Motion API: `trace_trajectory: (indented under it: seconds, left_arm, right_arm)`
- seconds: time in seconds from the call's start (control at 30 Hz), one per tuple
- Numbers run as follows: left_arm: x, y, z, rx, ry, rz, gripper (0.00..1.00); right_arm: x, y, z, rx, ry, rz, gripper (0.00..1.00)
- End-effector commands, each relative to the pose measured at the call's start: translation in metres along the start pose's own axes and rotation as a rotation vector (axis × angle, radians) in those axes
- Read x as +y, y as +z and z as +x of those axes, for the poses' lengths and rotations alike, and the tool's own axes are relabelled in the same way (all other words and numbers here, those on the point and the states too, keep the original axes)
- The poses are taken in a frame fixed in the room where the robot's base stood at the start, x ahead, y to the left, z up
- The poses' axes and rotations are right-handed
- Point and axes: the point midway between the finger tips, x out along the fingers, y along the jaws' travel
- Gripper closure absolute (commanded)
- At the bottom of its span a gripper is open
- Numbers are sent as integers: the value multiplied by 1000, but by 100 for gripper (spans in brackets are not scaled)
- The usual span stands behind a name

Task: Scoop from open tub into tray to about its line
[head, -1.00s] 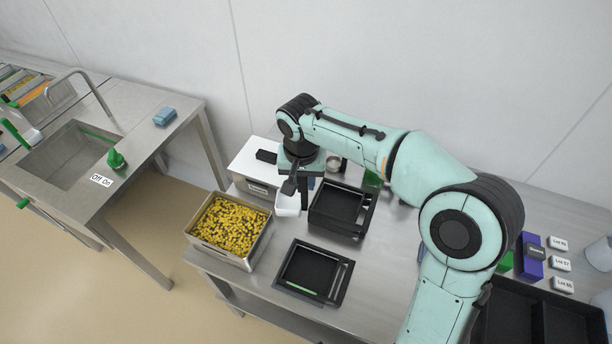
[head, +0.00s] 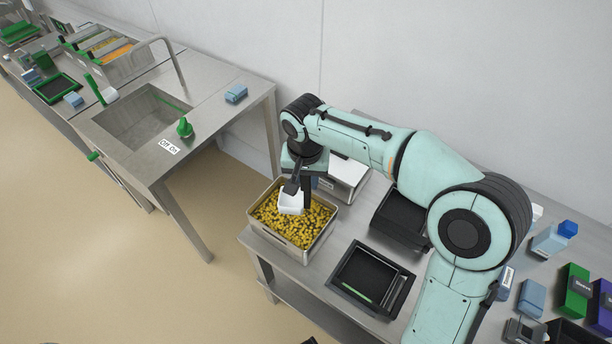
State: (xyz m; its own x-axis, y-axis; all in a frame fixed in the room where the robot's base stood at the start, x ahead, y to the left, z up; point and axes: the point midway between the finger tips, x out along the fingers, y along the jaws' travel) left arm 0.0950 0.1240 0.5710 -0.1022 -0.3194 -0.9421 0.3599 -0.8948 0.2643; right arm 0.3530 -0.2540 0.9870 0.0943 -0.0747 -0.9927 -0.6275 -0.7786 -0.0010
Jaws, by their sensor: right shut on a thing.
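An open metal tub (head: 262,236) full of yellow and dark pieces stands at the left end of the steel table. My right gripper (head: 298,188) is shut on a white scoop (head: 291,203), which is over the tub at the surface of the pieces. Whether the scoop holds any pieces cannot be told. A black tray (head: 367,275) in a dark frame lies to the right of the tub, with a green strip at its front edge. It looks empty, and its fill line cannot be made out. My left gripper is not in view.
A second black tray-shaped unit (head: 396,217) stands behind the black tray, partly hidden by my right arm. A white-topped scale-like box (head: 345,177) is behind the tub. A sink (head: 140,122) on another bench is at the left, across a floor gap. Bottles and boxes crowd the right.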

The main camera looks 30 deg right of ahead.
Motion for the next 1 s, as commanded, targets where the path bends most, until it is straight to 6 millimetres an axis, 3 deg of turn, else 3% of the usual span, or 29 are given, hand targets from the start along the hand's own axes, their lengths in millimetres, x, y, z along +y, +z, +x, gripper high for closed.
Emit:
trace_trajectory:
  seconds: [0.3, 1.0]
  left_arm:
    - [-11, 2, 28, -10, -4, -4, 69]
    - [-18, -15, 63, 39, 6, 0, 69]
  right_arm:
    - [0, 4, 34, -1, 1, 0, 100]
    - [0, 12, 99, 0, 0, 0, 100]
